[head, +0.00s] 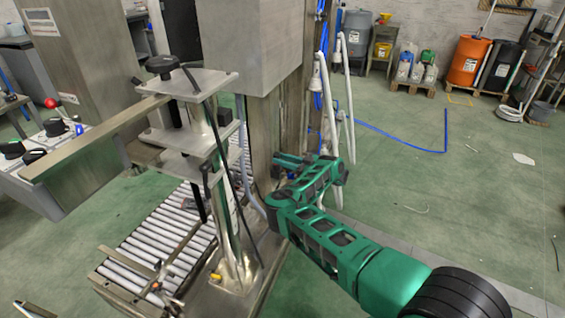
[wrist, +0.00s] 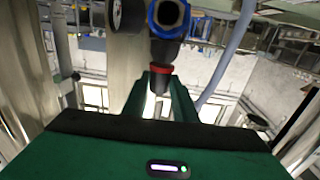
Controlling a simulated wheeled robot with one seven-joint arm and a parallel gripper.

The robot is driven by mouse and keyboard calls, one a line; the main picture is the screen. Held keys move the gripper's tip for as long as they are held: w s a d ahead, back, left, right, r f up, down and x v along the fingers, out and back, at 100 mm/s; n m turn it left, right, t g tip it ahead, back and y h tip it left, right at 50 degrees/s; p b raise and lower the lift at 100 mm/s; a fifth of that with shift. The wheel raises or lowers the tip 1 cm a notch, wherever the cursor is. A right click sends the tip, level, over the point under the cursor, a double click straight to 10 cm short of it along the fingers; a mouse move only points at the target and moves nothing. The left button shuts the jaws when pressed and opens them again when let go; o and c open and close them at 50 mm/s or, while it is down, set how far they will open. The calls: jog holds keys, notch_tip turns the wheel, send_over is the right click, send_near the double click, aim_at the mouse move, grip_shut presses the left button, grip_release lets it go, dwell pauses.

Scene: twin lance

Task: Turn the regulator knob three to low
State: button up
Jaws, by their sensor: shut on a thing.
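In the wrist view, a blue and black regulator (wrist: 166,45) hangs at the top centre, with a red ring (wrist: 162,68) and a dark knob end (wrist: 159,82) below it. My gripper (wrist: 161,92) has its green fingers on either side of this knob end and is shut on it. No number or low mark is readable on it. In the head view, my gripper (head: 279,166) reaches to the steel column; the regulator and knob cannot be made out there.
A round gauge (wrist: 126,14) sits left of the regulator, and a grey hose (wrist: 228,50) runs at its right. In the head view, a steel machine stand (head: 230,220) and a roller conveyor (head: 160,235) are left of my arm. A control box with black knobs (head: 35,156) stands far left.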

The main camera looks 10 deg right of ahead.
jog(key=shift+w+d+n+g+y, duration=0.15)
jog(key=shift+w+n+g+y, duration=0.1)
jog(key=shift+n+g+y, duration=1)
jog(key=shift+w+d+n+g+y, duration=0.15)
jog(key=shift+n+g+y, duration=0.3)
jog(key=shift+n+g, duration=0.9)
jog(key=shift+w+g, duration=0.1)
jog(key=shift+g, duration=0.8)
jog(key=shift+w+d+r+n+g+y, duration=0.15)
jog(key=shift+w+n+g+y, duration=0.2)
jog(key=shift+g, duration=0.35)
jog(key=o, duration=1.1)
jog(key=shift+s+d+f, duration=0.1)
jog(key=shift+s+d, duration=0.05)
jog(key=shift+d, duration=1.7)
jog(key=shift+s+d+f, duration=0.1)
jog(key=shift+s+d, duration=0.1)
jog(key=shift+d, duration=1.6)
jog(key=shift+s+d+f, duration=0.1)
jog(key=shift+s+d, duration=0.05)
jog(key=shift+d, duration=1.7)
jog(key=shift+c, duration=0.3)
